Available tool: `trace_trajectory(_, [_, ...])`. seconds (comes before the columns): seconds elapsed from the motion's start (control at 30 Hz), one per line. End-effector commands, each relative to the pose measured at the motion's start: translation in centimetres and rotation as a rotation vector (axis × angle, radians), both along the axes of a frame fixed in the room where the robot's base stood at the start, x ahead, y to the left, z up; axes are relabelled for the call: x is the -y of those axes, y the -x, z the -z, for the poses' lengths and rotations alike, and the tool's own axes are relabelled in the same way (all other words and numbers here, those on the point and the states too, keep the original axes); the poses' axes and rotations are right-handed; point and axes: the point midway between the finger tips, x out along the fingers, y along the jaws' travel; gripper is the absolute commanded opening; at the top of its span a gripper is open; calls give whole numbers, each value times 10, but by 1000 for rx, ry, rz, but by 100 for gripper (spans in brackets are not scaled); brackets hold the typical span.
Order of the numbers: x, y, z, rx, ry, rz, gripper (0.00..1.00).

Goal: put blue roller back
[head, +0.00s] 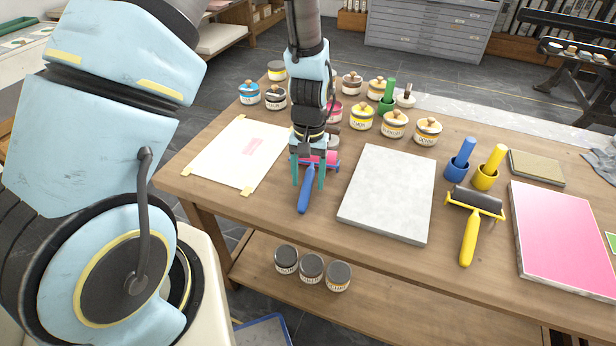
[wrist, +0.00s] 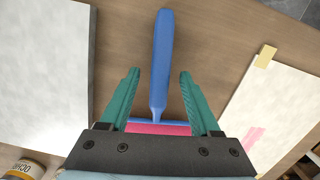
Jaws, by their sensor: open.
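The blue roller (head: 304,196) lies on the wooden table, its blue handle pointing toward the table's front edge. Its drum is pink with ink and partly hidden behind my gripper in the head view. My gripper (head: 308,184) is open and points down over the roller. In the wrist view, the blue roller's handle (wrist: 162,60) runs between the two teal fingers of my gripper (wrist: 159,74), with a gap on each side. The pink drum (wrist: 160,128) crosses near the finger bases. I cannot tell the exact height of the fingertips above the table.
A grey slab (head: 388,195) lies right of the roller, a taped paper sheet (head: 215,150) left. Further right are a blue cup (head: 456,171), a yellow cup (head: 485,179), a yellow roller (head: 470,235) and a pink-inked slab (head: 560,240). Several ink jars (head: 394,125) stand behind.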

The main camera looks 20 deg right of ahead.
Motion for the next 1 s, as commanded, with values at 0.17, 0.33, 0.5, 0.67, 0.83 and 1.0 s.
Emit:
trace_trajectory(0.17, [1,-2,-11,2,2,0,64])
trace_trajectory(0.33, [4,-5,-40,5,5,2,64])
trace_trajectory(0.5, [5,-7,-72,4,4,1,64])
trace_trajectory(0.67, [6,-9,-95,3,3,0,64])
trace_trajectory(0.83, [6,-10,-106,1,1,0,64])
trace_trajectory(1.0, [-1,-14,-111,4,5,-14,64])
